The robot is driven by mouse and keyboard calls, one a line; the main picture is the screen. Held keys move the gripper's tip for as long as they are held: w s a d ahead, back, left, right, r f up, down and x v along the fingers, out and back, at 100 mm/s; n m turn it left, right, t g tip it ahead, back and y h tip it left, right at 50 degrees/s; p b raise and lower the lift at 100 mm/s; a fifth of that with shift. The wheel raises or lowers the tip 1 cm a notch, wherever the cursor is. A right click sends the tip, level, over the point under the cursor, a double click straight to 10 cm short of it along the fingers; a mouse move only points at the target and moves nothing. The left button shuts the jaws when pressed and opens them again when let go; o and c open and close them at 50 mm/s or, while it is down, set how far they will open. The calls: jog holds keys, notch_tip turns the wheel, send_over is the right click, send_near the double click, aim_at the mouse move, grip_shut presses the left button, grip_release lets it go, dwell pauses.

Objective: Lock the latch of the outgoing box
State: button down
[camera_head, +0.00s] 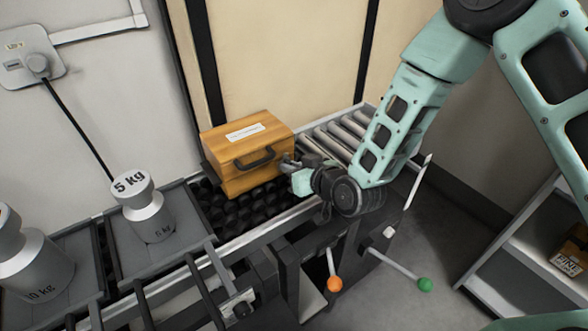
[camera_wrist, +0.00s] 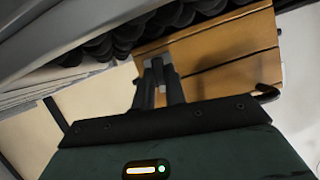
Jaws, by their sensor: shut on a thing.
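The outgoing box is a wooden case (camera_head: 230,178) with a white label on its lid and a dark handle (camera_head: 256,160) on its front. Its wooden face also fills the upper right of the wrist view (camera_wrist: 225,45). My gripper (camera_head: 288,163) is at the box's front right side. In the wrist view, its two dark fingers (camera_wrist: 158,68) are close together at a small grey metal latch (camera_wrist: 172,76) on the box and are shut on it. The fingers partly hide the latch, so I cannot tell its exact position.
The box stands on black rollers beside a conveyor of grey rollers (camera_head: 330,135). A 5 kg weight (camera_head: 148,212) and a 10 kg weight (camera_head: 35,268) stand on plates at left. Levers with an orange knob (camera_head: 335,284) and a green knob (camera_head: 425,285) stick out below.

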jog(key=shift+a+n, duration=0.1)
jog(key=shift+n, duration=0.3)
jog(key=shift+h, duration=0.3)
jog(key=c, duration=1.4)
grip_release()
jog(key=shift+c, duration=0.2)
jog(key=shift+s, duration=0.1)
jog(key=p+v, duration=1.1)
jog(key=v, duration=0.6)
jog(key=shift+s, duration=0.3)
